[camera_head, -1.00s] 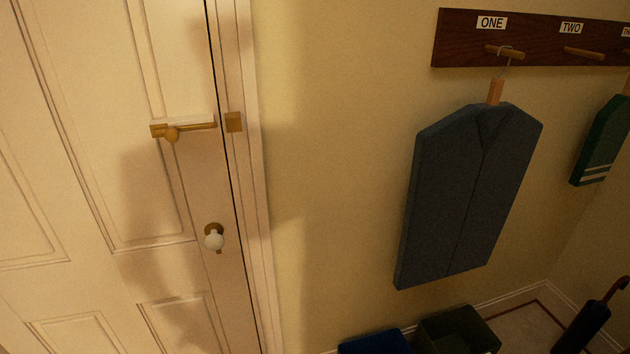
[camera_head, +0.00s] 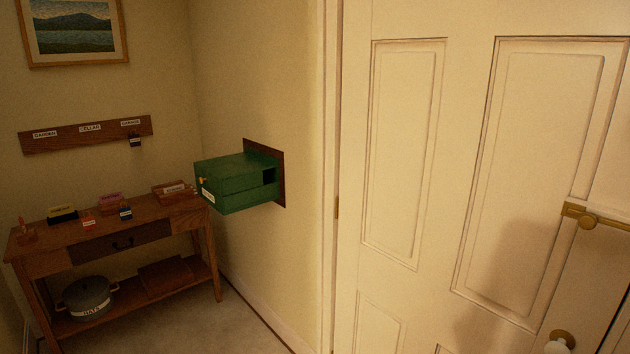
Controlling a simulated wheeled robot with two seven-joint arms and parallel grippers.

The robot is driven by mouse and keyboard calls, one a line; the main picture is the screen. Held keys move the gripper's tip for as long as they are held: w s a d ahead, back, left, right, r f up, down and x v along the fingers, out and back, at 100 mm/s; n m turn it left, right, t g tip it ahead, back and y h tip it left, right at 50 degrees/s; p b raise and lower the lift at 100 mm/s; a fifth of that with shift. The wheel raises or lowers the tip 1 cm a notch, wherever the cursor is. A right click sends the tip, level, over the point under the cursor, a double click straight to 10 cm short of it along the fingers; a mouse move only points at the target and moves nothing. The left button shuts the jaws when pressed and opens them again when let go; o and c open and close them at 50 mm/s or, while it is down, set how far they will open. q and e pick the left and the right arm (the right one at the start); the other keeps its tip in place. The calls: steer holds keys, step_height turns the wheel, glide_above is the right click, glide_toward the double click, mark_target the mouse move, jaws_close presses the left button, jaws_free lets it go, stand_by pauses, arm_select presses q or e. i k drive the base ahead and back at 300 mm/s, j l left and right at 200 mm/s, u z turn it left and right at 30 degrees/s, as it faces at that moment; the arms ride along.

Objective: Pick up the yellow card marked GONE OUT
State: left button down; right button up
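A small yellow card (camera_head: 62,209) stands at the back left of the wooden desk (camera_head: 60,264), in or behind a dark block. Its lettering is too small to read, so I cannot confirm that it says GONE OUT. Neither of my grippers is in view.
Small tagged items, a pink item (camera_head: 109,200) and a wooden tray (camera_head: 172,192) share the desktop. A grey pot (camera_head: 88,298) stands on the lower shelf. A green box (camera_head: 238,181) juts from the wall right of the desk. A white door (camera_head: 405,160) fills the right.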

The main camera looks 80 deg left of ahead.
mark_target(69, 209)
steer(key=u, duration=4)
steer(key=i+l, duration=0.15)
steer(key=i, duration=0.55)
steer(key=i+l, duration=0.15)
steer(key=i, duration=0.55)
steer(key=i+l, duration=0.1)
steer(key=i, duration=0.6)
steer(key=i+l, duration=0.15)
steer(key=i, duration=0.55)
steer(key=i+l, duration=0.15)
steer(key=i, duration=0.55)
